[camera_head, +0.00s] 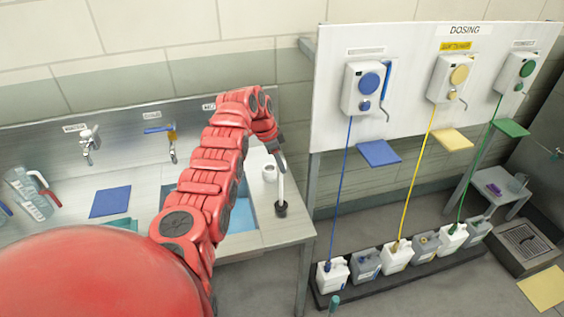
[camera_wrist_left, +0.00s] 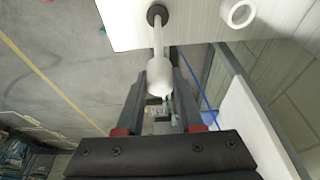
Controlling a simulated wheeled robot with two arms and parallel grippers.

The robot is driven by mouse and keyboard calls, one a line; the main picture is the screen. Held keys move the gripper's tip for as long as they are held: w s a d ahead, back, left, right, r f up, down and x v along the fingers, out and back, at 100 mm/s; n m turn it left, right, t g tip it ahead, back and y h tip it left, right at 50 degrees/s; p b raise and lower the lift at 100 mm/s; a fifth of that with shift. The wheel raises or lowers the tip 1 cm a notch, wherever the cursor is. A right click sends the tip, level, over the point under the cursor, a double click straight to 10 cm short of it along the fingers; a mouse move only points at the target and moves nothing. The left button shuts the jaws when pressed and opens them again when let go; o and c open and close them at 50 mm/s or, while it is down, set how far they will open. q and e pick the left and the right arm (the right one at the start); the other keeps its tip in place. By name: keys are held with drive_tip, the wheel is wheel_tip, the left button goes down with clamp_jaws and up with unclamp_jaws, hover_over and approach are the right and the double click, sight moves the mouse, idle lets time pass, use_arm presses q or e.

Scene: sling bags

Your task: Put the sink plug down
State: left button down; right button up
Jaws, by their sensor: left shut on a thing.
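The sink plug looks like a pale rod with a thick pale grip and a black round end (camera_head: 281,210). My left gripper (camera_head: 277,148) reaches over the counter from above and is shut on the thick grip, with the black end hanging down. In the left wrist view the plug's grip (camera_wrist_left: 160,77) sits between the two dark fingers, and its black end is at the far side over the pale counter. I cannot tell whether the black end touches the counter. The blue-lined sink basin (camera_head: 240,215) lies just left of the plug, partly hidden by my arm. My right gripper is out of view.
A small white cup (camera_head: 269,172) stands on the counter behind the plug; it also shows in the left wrist view (camera_wrist_left: 239,14). The counter's right edge is close. Clear jugs (camera_head: 30,195) and a blue cloth (camera_head: 110,201) lie left. The dosing panel (camera_head: 335,120) stands right.

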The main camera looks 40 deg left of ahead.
use_arm(q)
drive_tip(key=c, duration=0.6)
unclamp_jaws()
drive_tip(key=shift+s+a, duration=0.15)
drive_tip(key=shift+a, duration=0.05)
drive_tip(key=shift+c, duration=0.2)
drive_tip(key=shift+o, duration=0.5)
drive_tip(key=shift+w+d, duration=0.2)
drive_tip(key=shift+d, duration=0.15)
drive_tip(key=shift+s+a+r, duration=0.1)
drive_tip(key=shift+a+r, duration=0.05)
drive_tip(key=shift+a, duration=0.05)
drive_tip(key=b+v, duration=0.5)
drive_tip(key=v, duration=0.6)
drive_tip(key=shift+r+b, duration=0.3)
drive_tip(key=shift+r, duration=0.1)
drive_tip(key=shift+s, duration=0.1)
